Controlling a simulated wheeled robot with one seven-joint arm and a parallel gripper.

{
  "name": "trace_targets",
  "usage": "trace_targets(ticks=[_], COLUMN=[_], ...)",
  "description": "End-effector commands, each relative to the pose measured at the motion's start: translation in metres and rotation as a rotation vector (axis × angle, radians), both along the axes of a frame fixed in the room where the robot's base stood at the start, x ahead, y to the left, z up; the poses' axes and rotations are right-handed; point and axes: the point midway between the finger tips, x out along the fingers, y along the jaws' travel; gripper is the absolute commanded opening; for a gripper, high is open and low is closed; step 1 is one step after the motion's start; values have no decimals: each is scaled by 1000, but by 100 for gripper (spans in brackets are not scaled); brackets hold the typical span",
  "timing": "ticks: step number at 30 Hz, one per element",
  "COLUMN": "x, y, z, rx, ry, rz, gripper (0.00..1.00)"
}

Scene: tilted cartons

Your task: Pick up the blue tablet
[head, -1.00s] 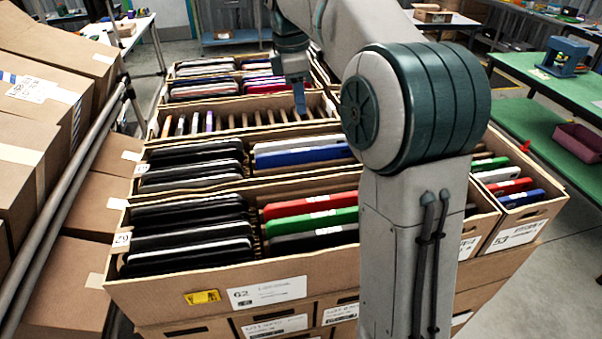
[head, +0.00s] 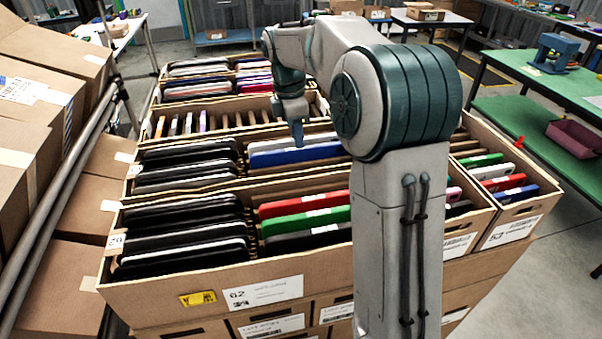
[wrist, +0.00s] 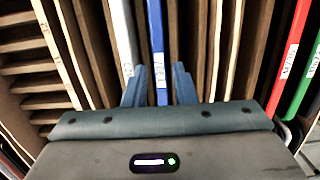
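The blue tablet (head: 300,154) stands in a slot of the middle carton, beside a white or silver tablet (head: 291,141). In the wrist view the blue tablet (wrist: 156,45) is a thin upright edge between my two fingers, with a small white label low on it. The silver tablet (wrist: 122,35) is left of it, near the left finger. My gripper (wrist: 160,85) is open, its blue fingers spread on either side of the blue tablet with gaps. In the head view my gripper (head: 298,135) points down over the blue tablet. How deep the fingertips reach is unclear.
Cardboard dividers (wrist: 205,40) stand close right of the fingers. Black tablets (head: 190,165) fill the left side. Red (head: 300,204) and green (head: 305,222) tablets stand in the nearer carton. A metal rail (head: 75,190) and stacked boxes are at left.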

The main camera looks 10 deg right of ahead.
Motion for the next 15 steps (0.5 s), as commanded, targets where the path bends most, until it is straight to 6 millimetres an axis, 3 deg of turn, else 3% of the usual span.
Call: trace_targets(ticks=[6, 15], x=[0, 0], y=[-4, -5], z=[-30, -36], rx=[-1, 0], ry=[4, 0], rz=[-1, -2], gripper=[25, 25])
